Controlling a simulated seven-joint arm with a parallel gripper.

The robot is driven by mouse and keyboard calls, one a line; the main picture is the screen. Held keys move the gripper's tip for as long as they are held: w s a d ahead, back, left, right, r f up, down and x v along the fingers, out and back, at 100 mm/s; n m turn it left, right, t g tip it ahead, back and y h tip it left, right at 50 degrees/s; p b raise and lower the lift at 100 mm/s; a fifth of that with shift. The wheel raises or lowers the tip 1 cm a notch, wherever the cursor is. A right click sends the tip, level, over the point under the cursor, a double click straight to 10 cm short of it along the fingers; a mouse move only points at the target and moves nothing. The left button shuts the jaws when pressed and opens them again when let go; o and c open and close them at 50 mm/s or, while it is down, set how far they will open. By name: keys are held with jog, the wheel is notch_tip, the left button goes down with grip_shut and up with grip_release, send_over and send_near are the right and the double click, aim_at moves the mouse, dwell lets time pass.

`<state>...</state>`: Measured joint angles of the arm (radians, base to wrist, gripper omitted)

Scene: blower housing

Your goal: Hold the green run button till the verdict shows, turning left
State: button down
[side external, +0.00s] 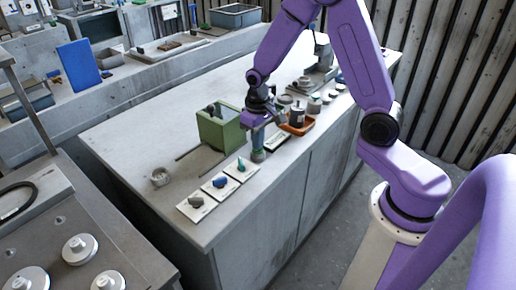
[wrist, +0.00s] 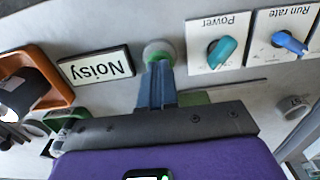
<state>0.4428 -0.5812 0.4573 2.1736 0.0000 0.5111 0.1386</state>
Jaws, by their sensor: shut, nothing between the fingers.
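My gripper (wrist: 157,85) is shut, its fingers pointing at the run button (wrist: 158,48), a round grey base with green showing at its edge. The fingertips overlap the button in the wrist view; they seem to touch it, but how far it is pressed cannot be told. In the side view my gripper (side external: 257,138) stands over the button (side external: 258,156) at the bench's front edge. A white display in a dark frame (wrist: 95,68) beside the button reads "Noisy", upside down in the wrist view.
Beside the button are a teal Power knob (wrist: 222,50) and a blue Run rate knob (wrist: 289,43). A dark knob (side external: 196,201) stands further left. A green open box (side external: 220,128) stands behind my gripper. An orange tray (side external: 298,127) holds a dark-and-white part.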

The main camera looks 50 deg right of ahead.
jog(key=shift+r, duration=0.1)
jog(key=shift+r, duration=2.9)
jog(key=s+a+r+n, duration=0.4)
jog(key=s+a+n, duration=0.25)
jog(key=s, duration=0.45)
jog(key=s+r+n, duration=0.2)
jog(key=s+n, duration=0.4)
jog(key=s, duration=0.9)
jog(key=shift+a, duration=0.15)
jog(key=shift+r, duration=0.1)
